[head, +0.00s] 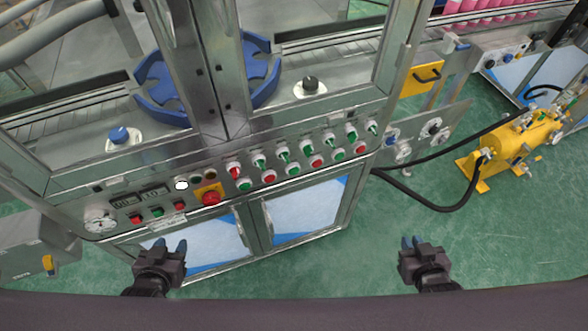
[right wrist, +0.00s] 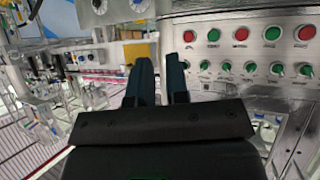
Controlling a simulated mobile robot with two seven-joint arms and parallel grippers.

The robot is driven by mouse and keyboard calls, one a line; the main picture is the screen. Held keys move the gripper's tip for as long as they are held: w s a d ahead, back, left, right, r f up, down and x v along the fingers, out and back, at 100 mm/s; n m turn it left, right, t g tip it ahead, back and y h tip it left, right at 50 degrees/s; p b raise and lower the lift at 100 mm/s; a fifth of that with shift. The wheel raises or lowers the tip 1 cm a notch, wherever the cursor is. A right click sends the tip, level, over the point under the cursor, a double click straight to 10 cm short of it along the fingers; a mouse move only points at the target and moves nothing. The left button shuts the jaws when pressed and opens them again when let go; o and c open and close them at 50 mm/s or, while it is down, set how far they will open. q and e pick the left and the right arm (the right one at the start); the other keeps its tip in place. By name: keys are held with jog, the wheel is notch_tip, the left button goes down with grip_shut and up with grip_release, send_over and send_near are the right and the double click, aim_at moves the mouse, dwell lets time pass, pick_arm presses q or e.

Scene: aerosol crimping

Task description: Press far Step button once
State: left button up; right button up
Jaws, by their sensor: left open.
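The control panel runs along the front of the crimping machine, with several red and green push buttons (head: 269,176) and a row of switches (head: 282,154) above them. Their labels are too small to read, so I cannot tell which is the far Step button. The right wrist view shows a row of red and green buttons (right wrist: 241,34) on the panel face, right of the fingers. My left gripper (head: 171,246) is open and empty, below the panel's left part. My right gripper (head: 412,242) is empty, right of and apart from the panel; its fingers (right wrist: 163,80) show a narrow gap.
A blue star wheel (head: 165,85) is behind the window frames. A yellow pump unit (head: 520,143) with black hoses stands right. Green floor is free around my right gripper.

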grip_shut()
pick_arm(q)
jog(key=shift+s+f, duration=0.15)
jog(key=shift+s, duration=0.05)
jog(key=shift+s, duration=0.1)
jog(key=shift+w, duration=0.3)
jog(key=shift+s, duration=0.2)
pick_arm(e)
jog(key=shift+d, duration=0.1)
dwell(0.5)
